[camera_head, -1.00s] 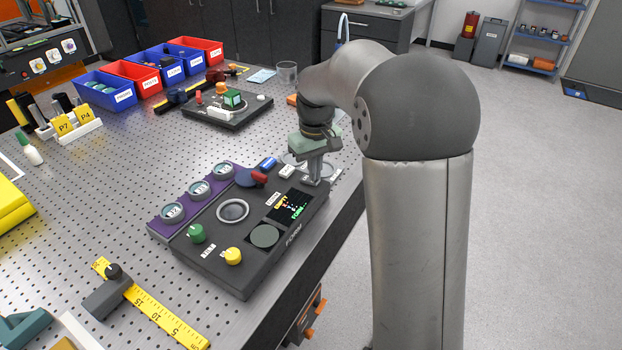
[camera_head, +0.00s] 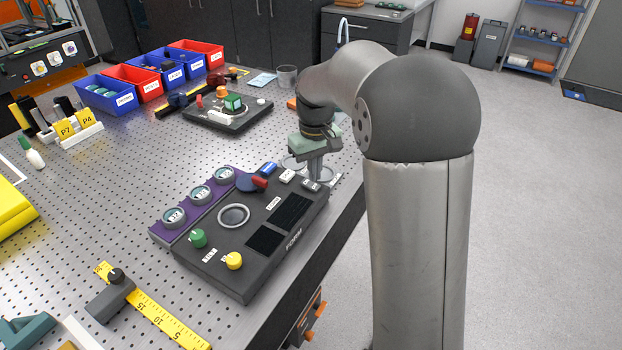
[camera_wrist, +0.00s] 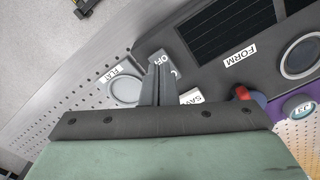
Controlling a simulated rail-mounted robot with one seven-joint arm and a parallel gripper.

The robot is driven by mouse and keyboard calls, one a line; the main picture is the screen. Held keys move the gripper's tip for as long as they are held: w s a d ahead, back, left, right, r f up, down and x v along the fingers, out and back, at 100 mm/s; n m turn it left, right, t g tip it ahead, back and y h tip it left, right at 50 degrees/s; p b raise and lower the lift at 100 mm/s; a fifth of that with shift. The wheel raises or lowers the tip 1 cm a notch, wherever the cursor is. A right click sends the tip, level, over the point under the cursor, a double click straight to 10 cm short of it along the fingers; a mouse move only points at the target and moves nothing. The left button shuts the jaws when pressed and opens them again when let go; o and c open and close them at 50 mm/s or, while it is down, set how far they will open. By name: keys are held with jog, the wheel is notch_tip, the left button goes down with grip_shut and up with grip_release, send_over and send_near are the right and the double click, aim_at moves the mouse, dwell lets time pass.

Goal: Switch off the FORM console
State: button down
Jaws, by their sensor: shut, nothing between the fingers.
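The dark FORM console (camera_head: 222,258) lies on the perforated table, with a green knob (camera_head: 198,238), a yellow knob (camera_head: 234,260), a red-and-blue control (camera_head: 254,183) and a round ring (camera_head: 233,215). Its display (camera_head: 290,211) is dark; it also shows dark in the wrist view (camera_wrist: 228,28). My gripper (camera_head: 315,181) is shut and empty at the console's far right corner. In the wrist view its fingertips (camera_wrist: 158,72) are at a switch marked OFF (camera_wrist: 160,58). The fingers partly hide this switch, and I cannot tell whether they touch it.
A purple strip with several round gauges (camera_head: 199,194) adjoins the console's left side. A disc labelled FLAT (camera_wrist: 125,90) lies beside the console near my fingers. A second dark console (camera_head: 229,121) and several red and blue bins (camera_head: 106,94) stand farther back.

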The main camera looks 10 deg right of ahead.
aim_at(315, 186)
notch_tip(315, 186, up, 5)
jog(key=p, duration=0.3)
jog(key=shift+f, duration=0.1)
dwell(0.4)
jog(key=s+f+m, duration=0.3)
jog(key=s, duration=2.5)
jog(key=shift+s+f+t, duration=0.2)
jog(key=shift+s+t, duration=0.1)
